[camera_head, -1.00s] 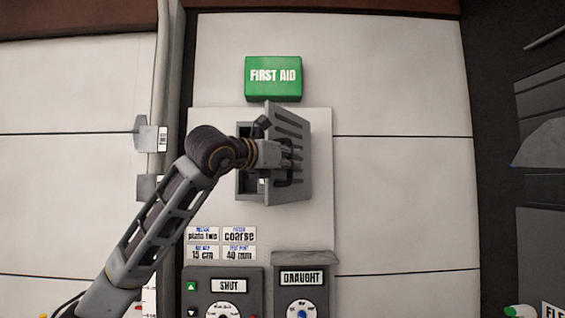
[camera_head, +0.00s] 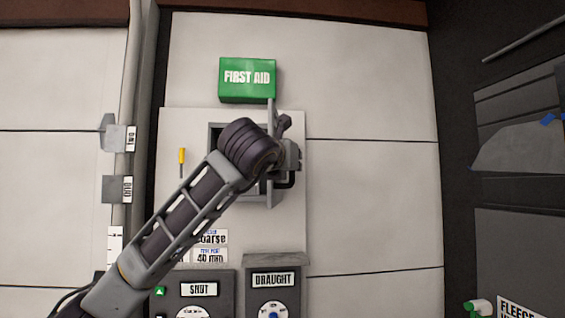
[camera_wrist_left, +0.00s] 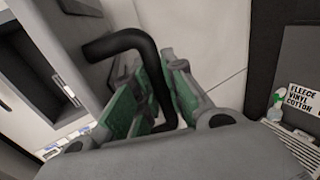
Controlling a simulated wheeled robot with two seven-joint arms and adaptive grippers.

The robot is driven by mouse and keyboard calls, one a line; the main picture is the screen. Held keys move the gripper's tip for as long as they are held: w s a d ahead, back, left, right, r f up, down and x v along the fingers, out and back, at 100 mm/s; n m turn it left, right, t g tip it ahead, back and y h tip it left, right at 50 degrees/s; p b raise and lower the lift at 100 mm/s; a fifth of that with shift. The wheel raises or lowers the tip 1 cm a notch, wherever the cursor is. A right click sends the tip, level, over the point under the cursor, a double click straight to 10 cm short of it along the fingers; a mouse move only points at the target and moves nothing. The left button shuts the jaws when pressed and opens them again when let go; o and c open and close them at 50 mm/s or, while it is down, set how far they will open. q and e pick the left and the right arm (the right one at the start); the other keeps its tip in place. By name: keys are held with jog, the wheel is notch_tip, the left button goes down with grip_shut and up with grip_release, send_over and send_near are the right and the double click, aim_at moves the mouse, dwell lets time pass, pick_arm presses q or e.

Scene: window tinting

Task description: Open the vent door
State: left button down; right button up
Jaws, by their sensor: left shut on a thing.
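The grey vent door (camera_head: 271,112) stands swung out from the wall and shows nearly edge-on in the head view. The vent opening (camera_head: 215,135) shows to the left of it, partly hidden behind my left arm. My left gripper (camera_head: 290,160) is at the right face of the door. In the left wrist view its green-padded fingers (camera_wrist_left: 150,95) are shut around the black bent handle (camera_wrist_left: 118,42). The door (camera_wrist_left: 85,50) is to the left of the fingers there. My right gripper is not in view.
A green first aid box (camera_head: 248,80) is just above the door. A yellow-handled tool (camera_head: 182,157) is on the white panel left of the opening. The shut (camera_head: 199,289) and draught (camera_head: 272,279) control boxes are below. The wall right of the door is clear.

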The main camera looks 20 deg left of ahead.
pick_arm(q)
jog(key=shift+w+d, duration=0.1)
jog(key=shift+d, duration=0.1)
dwell(0.3)
jog(key=c, duration=1.5)
grip_release()
jog(key=shift+o, duration=0.2)
jog(key=s, duration=1.2)
jog(key=shift+a, duration=0.25)
